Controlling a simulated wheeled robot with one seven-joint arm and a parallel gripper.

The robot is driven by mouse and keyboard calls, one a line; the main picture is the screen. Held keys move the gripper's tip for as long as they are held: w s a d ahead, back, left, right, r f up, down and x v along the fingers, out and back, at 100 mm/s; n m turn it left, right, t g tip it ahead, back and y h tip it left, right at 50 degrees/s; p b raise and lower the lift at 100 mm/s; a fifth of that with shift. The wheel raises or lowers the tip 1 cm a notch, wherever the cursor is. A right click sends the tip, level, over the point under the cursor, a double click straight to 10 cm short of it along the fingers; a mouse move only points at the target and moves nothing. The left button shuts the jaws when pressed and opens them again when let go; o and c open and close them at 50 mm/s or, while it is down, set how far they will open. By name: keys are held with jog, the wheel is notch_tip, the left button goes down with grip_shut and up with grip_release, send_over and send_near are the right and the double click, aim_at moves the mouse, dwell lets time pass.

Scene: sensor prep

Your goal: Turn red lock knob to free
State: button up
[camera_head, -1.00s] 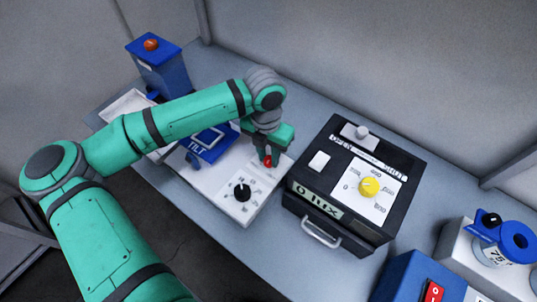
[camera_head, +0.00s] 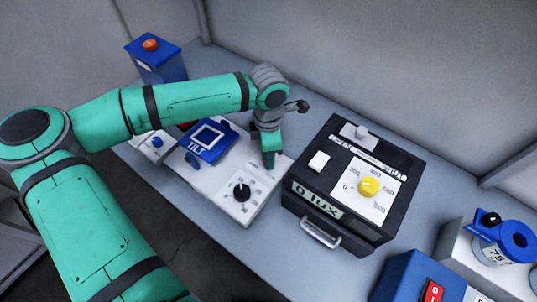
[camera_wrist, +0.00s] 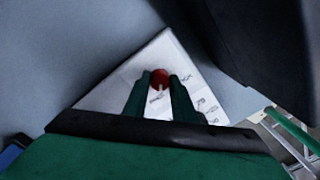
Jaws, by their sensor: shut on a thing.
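The red lock knob (camera_wrist: 160,79) sits near a corner of the white panel (camera_wrist: 120,91), with small markings beside it. In the wrist view my gripper (camera_wrist: 162,84) has one finger on each side of the knob and is shut on it. In the head view my gripper (camera_head: 268,160) points down at the panel's far right corner and hides the knob. The marking the knob points to is too small to read.
A black dial (camera_head: 241,192) stands on the same panel, left of a black box (camera_head: 330,222) with a yellow knob (camera_head: 369,187). A blue TILT block (camera_head: 205,143) is behind left. The black box stands close to the gripper.

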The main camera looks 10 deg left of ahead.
jog(key=shift+m, duration=1)
jog(key=o, duration=1)
jog(key=shift+o, duration=0.2)
notch_tip(320, 180, up, 11)
jog(key=shift+w, duration=0.2)
jog(key=shift+a+f, duration=0.15)
